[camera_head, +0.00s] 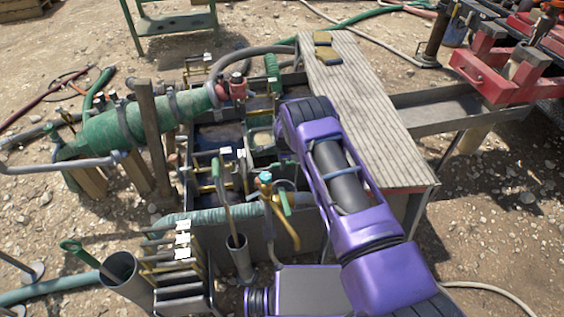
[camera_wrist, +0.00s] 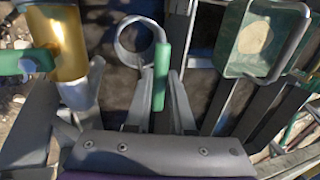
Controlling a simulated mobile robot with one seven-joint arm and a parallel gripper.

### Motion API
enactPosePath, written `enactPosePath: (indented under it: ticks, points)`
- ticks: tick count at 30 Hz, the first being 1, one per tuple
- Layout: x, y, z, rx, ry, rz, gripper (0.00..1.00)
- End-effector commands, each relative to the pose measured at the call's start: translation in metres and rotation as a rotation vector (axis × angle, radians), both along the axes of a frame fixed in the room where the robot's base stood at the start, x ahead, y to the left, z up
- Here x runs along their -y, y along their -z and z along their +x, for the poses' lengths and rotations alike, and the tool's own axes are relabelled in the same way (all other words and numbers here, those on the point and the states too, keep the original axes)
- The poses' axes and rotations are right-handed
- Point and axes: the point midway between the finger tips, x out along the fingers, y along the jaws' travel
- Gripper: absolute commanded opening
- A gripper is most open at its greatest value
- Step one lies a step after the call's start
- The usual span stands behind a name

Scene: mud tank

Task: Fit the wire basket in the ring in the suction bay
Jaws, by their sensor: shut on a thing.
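My gripper (camera_wrist: 163,88) is shut on an upright green handle (camera_wrist: 162,62) in the wrist view. A round grey metal rim (camera_wrist: 118,44) stands just beyond the handle, over dark mud or liquid. I cannot tell whether this rim belongs to the wire basket on the handle or is the ring of the suction bay. No wire mesh shows clearly. In the head view my purple arm reaches over the tank (camera_head: 222,137) and hides the fingers and what they hold.
In the wrist view a brass cylinder (camera_wrist: 72,40) with a green valve is close on the left, and a green square frame (camera_wrist: 232,52) is on the right. In the head view a plank walkway (camera_head: 365,110) borders the tank's right, and a green pump pipe (camera_head: 150,122) its left.

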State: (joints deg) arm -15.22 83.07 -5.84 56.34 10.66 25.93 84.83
Motion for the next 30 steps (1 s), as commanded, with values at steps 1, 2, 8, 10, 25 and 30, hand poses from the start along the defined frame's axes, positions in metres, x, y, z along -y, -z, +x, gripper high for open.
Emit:
enactPosePath:
  ticks: [1, 2, 8, 10, 25, 30]
  points:
    - [0.0, 0.0, 0.001, 0.002, 0.0, 0.0, 0.0]
    - [0.0, 0.0, 0.001, 0.002, 0.0, 0.0, 0.0]
    - [0.0, 0.0, 0.0, 0.001, 0.0, 0.0, 0.56]
    - [0.0, 0.001, 0.0, 0.001, 0.0, 0.0, 0.56]
    - [0.001, -0.035, -0.008, 0.002, 0.001, 0.001, 0.56]
    - [0.003, -0.074, -0.017, 0.003, 0.0, 0.001, 0.56]
